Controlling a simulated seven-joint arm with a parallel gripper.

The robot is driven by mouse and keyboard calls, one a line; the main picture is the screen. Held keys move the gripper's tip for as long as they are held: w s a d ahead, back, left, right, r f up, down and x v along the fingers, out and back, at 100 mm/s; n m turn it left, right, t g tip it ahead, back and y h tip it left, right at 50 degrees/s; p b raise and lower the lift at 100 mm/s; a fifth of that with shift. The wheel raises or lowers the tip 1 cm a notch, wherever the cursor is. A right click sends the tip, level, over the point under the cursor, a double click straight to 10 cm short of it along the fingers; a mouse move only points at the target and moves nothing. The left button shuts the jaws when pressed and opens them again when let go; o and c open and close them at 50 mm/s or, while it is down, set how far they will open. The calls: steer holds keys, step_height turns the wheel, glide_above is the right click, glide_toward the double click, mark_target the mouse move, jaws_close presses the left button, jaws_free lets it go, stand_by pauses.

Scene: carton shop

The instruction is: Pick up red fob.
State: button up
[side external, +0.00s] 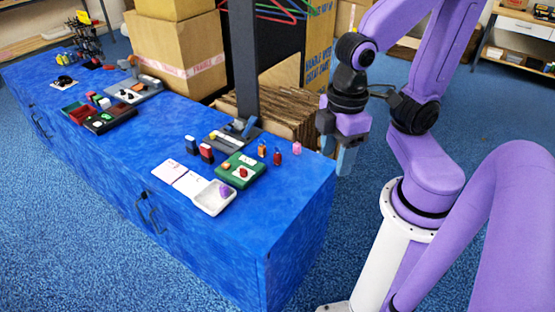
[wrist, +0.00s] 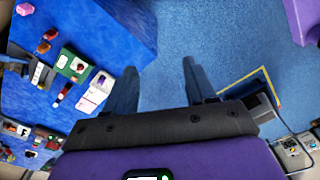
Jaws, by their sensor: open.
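A small red fob (side external: 277,157) stands on the blue counter near its right end in the side view. An orange fob (side external: 262,149) is just left of it and a pink one (side external: 297,146) just right. In the wrist view two small reddish pieces (wrist: 46,42) are at the upper left; I cannot tell which is the red fob. My gripper (side external: 346,160) is open and empty, beyond the counter's right end and to the right of the fobs. Its two fingers (wrist: 162,85) are spread apart over the floor in the wrist view.
A green tray (side external: 228,177) with a red piece on it, a white tray (side external: 215,205), white cards (side external: 190,184) and a grey stand (side external: 222,142) are left of the fobs. A dark post (side external: 243,60) and cartons (side external: 180,55) rise behind. The counter's right end (side external: 305,205) is clear.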

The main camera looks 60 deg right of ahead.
steer(key=w+f+m, duration=0.2)
steer(key=w+m, duration=0.6)
steer(key=w, duration=0.2)
steer(key=m, duration=2.2)
glide_above(278, 153)
step_height(278, 153, down, 12)
steer(key=f, duration=1.2)
steer(key=shift+s+a, duration=0.25)
steer(key=shift+s, duration=0.05)
steer(key=shift+w+d+f, duration=0.1)
steer(key=shift+f, duration=1.2)
steer(key=shift+w+d+f, duration=0.1)
steer(key=shift+f, duration=1.2)
jaws_close()
